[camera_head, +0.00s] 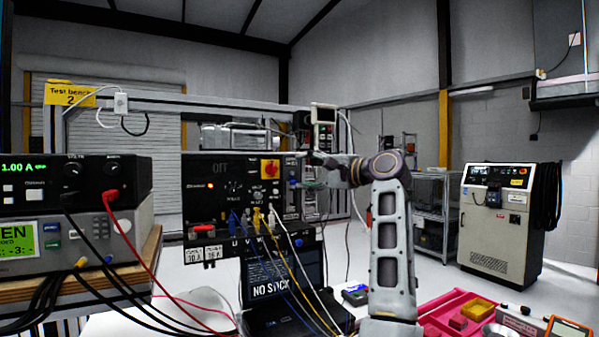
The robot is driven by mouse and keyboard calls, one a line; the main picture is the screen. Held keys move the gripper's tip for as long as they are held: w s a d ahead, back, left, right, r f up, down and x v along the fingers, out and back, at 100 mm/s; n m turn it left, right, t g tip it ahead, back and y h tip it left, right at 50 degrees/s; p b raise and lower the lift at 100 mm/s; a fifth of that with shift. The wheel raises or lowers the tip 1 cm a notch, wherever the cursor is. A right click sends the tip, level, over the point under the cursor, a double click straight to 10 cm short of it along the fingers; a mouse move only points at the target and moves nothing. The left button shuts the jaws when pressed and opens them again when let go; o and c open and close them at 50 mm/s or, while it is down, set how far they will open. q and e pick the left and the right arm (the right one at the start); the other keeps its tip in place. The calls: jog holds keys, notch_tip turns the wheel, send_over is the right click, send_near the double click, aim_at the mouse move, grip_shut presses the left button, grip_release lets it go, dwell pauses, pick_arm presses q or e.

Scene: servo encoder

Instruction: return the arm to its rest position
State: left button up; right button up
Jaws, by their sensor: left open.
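My grey arm (391,245) rises from the bottom right of centre to a round joint, then bends left. At its end my left gripper (308,172) is open, in front of the right edge of the dark test panel (210,185). Its fingers are small and hard to separate from the panel's fittings behind them. I cannot tell whether they touch anything. I see nothing held in them. My right gripper is not in view.
Power supplies (75,185) with red and black cables stand on a bench at left. Coloured leads hang from the panel over a black laptop (285,285). A pink tray (450,308) and meters lie at lower right. A beige cabinet (497,220) stands further back.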

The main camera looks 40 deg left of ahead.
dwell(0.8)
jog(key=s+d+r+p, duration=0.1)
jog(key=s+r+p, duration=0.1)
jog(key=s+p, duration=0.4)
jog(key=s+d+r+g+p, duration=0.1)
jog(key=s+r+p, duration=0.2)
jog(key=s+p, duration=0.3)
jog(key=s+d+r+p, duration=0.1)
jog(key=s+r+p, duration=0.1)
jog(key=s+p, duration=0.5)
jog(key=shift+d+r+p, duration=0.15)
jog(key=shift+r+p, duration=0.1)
jog(key=shift+p, duration=0.95)
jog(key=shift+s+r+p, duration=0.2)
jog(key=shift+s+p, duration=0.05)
jog(key=shift+p, duration=0.05)
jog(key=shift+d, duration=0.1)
